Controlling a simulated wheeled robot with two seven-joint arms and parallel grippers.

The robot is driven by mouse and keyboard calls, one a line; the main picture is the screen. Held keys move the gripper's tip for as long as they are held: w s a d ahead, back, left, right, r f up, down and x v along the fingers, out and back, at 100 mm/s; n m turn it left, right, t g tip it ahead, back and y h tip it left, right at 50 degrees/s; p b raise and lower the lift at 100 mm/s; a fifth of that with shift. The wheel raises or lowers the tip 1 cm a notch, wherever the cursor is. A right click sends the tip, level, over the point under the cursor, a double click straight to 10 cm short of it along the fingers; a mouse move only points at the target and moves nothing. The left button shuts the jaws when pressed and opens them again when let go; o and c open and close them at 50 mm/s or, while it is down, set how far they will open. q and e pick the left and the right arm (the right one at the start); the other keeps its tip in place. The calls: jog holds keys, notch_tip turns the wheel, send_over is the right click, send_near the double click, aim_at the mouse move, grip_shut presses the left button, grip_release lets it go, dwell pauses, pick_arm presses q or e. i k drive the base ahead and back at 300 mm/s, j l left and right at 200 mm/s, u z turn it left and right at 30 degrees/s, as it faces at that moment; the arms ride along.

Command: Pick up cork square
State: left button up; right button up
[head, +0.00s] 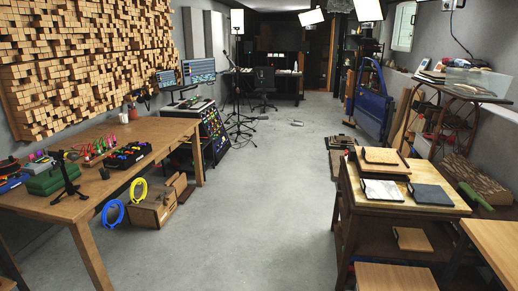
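A tan square piece (382,156), which looks like the cork square, lies flat near the far edge of the small wooden table (405,170) on the right. A pale grey-white square (384,190) and a dark grey square (431,194) lie nearer on the same tabletop, with a dark-edged handle or strip showing beside the tan piece. Another brown square (411,239) sits on the lower shelf. Neither of my grippers is in the head view.
A long wooden workbench (120,150) with cables and gear stands left. A blue car door (371,103) leans at the back right. A glass tank (478,83) on a stand is at right. The grey floor (260,200) between is clear.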

aim_at(373, 156)
jog(key=i+j, duration=0.1)
jog(key=i, duration=0.5)
jog(key=i+z, duration=0.1)
jog(key=i, duration=0.45)
jog(key=i+j, duration=0.2)
jog(key=i, duration=0.35)
jog(key=i+j+z, duration=0.1)
jog(key=i, duration=0.5)
jog(key=i+l+z, duration=0.2)
jog(key=i+z, duration=0.25)
jog(key=i, duration=0.2)
jog(key=i+z, duration=0.5)
jog(key=i, duration=0.15)
jog(key=i+j+z, duration=0.45)
jog(key=i, duration=0.15)
jog(key=i+l+z, duration=0.2)
jog(key=i, duration=0.25)
jog(key=k+j, duration=0.05)
jog(key=j, duration=0.05)
